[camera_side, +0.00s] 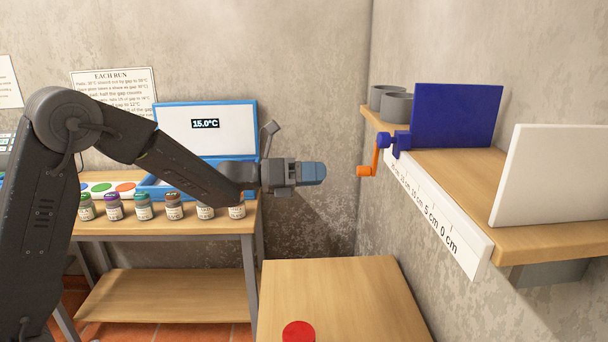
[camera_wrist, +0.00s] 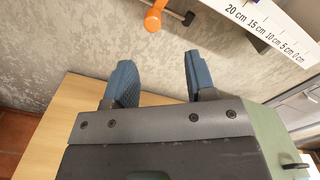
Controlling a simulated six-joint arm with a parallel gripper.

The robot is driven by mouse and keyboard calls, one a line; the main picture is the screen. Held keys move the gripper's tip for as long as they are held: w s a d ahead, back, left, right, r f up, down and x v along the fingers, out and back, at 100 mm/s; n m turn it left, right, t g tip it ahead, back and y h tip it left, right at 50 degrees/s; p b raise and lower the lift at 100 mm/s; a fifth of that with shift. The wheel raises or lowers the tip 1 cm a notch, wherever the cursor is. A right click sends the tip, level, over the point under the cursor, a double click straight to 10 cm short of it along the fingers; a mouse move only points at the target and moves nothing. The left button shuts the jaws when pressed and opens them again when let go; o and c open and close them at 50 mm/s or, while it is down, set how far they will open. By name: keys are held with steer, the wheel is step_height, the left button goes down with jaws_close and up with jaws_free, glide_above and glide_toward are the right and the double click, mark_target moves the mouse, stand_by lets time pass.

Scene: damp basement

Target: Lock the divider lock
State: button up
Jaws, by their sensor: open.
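The divider is a blue upright panel (camera_side: 455,115) on a wooden wall shelf. A blue clamp (camera_side: 393,144) sits at the shelf edge at its lower left. The divider lock's orange lever (camera_side: 374,158) hangs from the clamp, with its end turned left. In the wrist view the orange lever (camera_wrist: 154,18) shows at the top, ahead of the fingers. My gripper (camera_side: 318,173) is left of the lever in the side view, with a clear gap between them. In the wrist view my gripper (camera_wrist: 160,78) is open, with nothing between its blue fingers.
A ruler strip (camera_side: 436,215) runs along the shelf (camera_side: 545,238) front. A white panel (camera_side: 550,178) and grey cups (camera_side: 392,103) stand on the shelf. A low table (camera_side: 340,295) with a red disc (camera_side: 299,332) is below. Jars (camera_side: 144,208) line the left bench.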

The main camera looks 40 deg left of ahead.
mark_target(371, 171)
steer(key=shift+v, duration=1.15)
steer(key=w+d+m, duration=0.2)
steer(key=w+d, duration=0.1)
steer(key=w+d+m, duration=0.2)
steer(key=w+d, duration=0.1)
steer(key=w, duration=0.1)
steer(key=w+d+m, duration=0.2)
steer(key=w+d, duration=0.1)
steer(key=w, duration=0.1)
steer(key=shift+w+d+m, duration=0.1)
steer(key=shift+d+m, duration=0.2)
steer(key=shift+m, duration=0.1)
steer(key=shift+c, duration=0.5)
jaws_close()
